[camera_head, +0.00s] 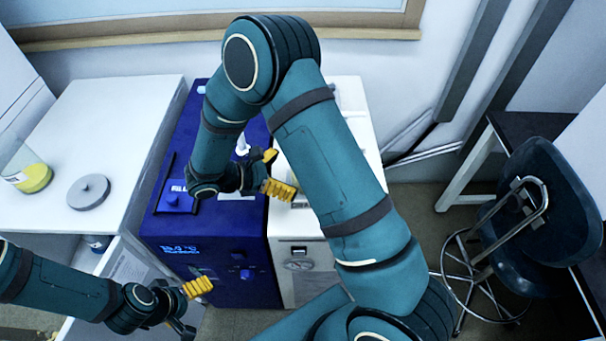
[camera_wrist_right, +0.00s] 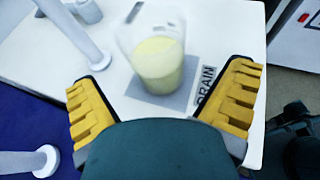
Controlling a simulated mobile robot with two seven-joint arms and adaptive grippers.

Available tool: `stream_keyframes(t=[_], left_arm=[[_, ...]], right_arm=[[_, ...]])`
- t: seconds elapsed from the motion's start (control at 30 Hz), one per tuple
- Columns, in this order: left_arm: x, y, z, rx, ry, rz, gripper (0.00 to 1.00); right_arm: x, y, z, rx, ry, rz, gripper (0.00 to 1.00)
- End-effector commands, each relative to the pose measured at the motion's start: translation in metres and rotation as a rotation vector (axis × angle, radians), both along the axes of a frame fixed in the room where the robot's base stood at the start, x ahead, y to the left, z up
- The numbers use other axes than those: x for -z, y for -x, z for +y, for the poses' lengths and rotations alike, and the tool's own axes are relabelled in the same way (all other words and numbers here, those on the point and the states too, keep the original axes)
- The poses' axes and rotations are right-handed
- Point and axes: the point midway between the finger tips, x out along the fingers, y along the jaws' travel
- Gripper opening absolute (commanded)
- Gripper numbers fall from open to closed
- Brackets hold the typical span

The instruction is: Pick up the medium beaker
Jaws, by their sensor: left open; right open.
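A clear beaker (camera_wrist_right: 155,55) with pale yellow liquid stands upright on a grey square pad marked DRAIN in the right wrist view. It is ahead of my right gripper (camera_wrist_right: 163,82), between the lines of its two yellow fingers and apart from both. Another beaker (camera_head: 32,172) with yellow liquid stands on the left bench. I cannot tell by size which is the medium one. My left gripper (camera_head: 194,305) is open and empty, low at the left.
A blue instrument (camera_head: 170,232) with a display adjoins the white unit. A grey round disc (camera_head: 88,192) lies on the left bench. A white post (camera_wrist_right: 75,30) rises left of the beaker. A dark stool (camera_head: 545,205) stands at the right.

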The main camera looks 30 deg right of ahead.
Motion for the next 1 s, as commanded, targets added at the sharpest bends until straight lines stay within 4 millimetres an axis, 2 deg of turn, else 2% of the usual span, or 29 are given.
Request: stream_keyframes(t=[0.13,0.43,0.73,0.77,0.8,0.93,1.0], left_arm=[[0.001,0.000,0.000,0.000,0.000,0.001,0.93],[0.006,0.002,0.000,0.004,0.001,0.004,0.93],[0.006,0.002,0.000,0.004,0.001,0.005,0.93],[0.006,0.002,0.000,0.004,0.001,0.005,0.93],[0.006,0.002,0.000,0.004,0.001,0.005,0.93],[0.006,0.002,0.000,0.004,0.001,0.005,0.93],[0.006,0.002,0.000,0.004,0.001,0.005,0.93]], right_arm=[[0.004,0.001,-0.010,0.003,0.000,0.000,1.00],[0.018,0.003,-0.047,0.002,0.000,0.001,1.00],[0.019,0.004,-0.051,0.000,0.000,0.000,1.00],[0.019,0.004,-0.051,0.000,0.000,0.000,0.93],[0.019,0.004,-0.051,0.000,-0.001,0.000,0.79],[0.019,0.004,-0.051,0.000,-0.001,0.000,0.33],[0.019,0.004,-0.051,0.000,-0.001,0.000,0.29]])
